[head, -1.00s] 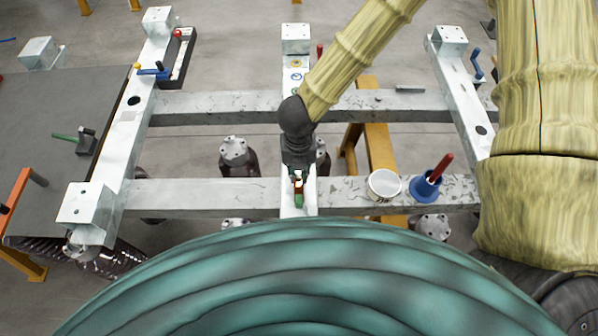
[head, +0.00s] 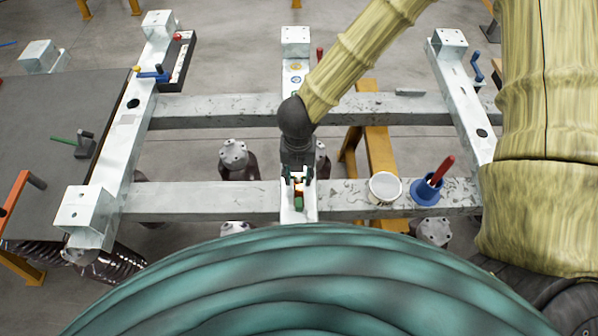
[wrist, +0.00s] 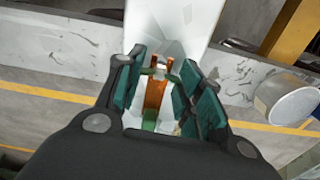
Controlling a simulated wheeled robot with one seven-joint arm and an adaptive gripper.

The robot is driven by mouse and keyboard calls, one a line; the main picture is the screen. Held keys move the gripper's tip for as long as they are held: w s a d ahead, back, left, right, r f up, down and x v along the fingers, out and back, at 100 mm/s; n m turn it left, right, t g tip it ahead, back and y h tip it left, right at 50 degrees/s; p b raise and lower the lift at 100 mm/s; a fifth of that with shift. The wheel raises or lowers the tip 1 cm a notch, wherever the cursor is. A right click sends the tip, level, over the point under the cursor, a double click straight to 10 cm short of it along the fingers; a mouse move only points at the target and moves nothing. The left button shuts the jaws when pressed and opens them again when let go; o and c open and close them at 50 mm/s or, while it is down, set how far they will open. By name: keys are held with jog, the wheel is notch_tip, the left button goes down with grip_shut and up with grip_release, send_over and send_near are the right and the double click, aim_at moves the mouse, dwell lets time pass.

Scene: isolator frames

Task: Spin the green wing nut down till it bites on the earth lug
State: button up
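The copper-orange earth lug (wrist: 155,95) lies on the white middle beam, between the two teal fingers of my gripper (wrist: 160,73) in the wrist view. A green piece (wrist: 149,125) sits at its near end, and small green bits show by its far end. I cannot tell which green part is the wing nut. In the head view, my gripper (head: 298,180) points down over the beam, its fingers apart on either side of the orange lug (head: 299,187). A green piece (head: 299,203) shows just in front. The fingers look open, with no clear contact; the stud is partly hidden.
A white round tub (head: 385,187) and a blue holder (head: 425,191) with a red handle stand on the front cross beam to the right. A black tray (head: 178,62) and a blue-handled part (head: 152,74) are on the left beam. Gaps lie between the beams.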

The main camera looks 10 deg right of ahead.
aim_at(298, 176)
jog(key=o, duration=0.4)
notch_tip(298, 176, up, 12)
dwell(0.7)
dwell(0.5)
